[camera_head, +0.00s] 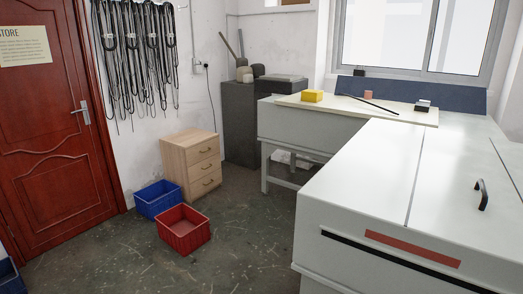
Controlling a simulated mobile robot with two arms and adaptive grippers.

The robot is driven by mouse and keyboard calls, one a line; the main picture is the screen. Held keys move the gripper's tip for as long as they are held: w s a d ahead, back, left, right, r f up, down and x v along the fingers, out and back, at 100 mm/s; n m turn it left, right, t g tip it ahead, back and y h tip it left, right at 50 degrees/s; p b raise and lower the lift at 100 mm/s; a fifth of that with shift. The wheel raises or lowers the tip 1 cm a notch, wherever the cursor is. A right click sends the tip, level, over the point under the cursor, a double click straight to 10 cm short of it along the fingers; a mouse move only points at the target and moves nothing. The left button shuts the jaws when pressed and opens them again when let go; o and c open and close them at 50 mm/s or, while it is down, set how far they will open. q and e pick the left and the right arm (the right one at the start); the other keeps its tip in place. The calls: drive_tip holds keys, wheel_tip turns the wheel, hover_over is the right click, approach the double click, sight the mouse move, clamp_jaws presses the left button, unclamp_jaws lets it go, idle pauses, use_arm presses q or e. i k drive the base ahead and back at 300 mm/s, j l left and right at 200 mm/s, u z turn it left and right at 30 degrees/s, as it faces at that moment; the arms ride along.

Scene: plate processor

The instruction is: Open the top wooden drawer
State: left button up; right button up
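A light wooden cabinet (190,166) with three drawers stands on the floor against the white wall, left of the middle of the head view. Its top drawer (204,151) looks closed, with a small dark handle on its front. The two drawers below it also look closed. The drawer fronts face right and toward me. Neither of my grippers shows in the head view.
A blue crate (157,198) and a red crate (183,230) sit on the floor in front of the cabinet. A large white machine (390,190) fills the right side. A red door (55,130) is at left. Floor between the red crate and machine is clear.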

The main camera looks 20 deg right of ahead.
sight(194, 155)
drive_tip(key=z, duration=0.25)
drive_tip(key=i+u, duration=0.4)
drive_tip(key=i, duration=0.5)
drive_tip(key=i+u, duration=0.15)
drive_tip(key=i, duration=1)
drive_tip(key=i+l+z, duration=0.1)
drive_tip(key=i+z, duration=0.6)
drive_tip(key=z, duration=0.15)
drive_tip(key=i+j+z, duration=0.15)
drive_tip(key=i+z, duration=0.25)
drive_tip(key=i+l+z, duration=0.15)
drive_tip(key=i+z, duration=0.3)
drive_tip(key=i, duration=0.2)
drive_tip(key=i+z, duration=0.45)
drive_tip(key=i, duration=0.2)
drive_tip(key=i+u, duration=0.35)
drive_tip(key=i+l+u, duration=0.15)
drive_tip(key=i+u, duration=0.15)
drive_tip(key=i, duration=0.2)
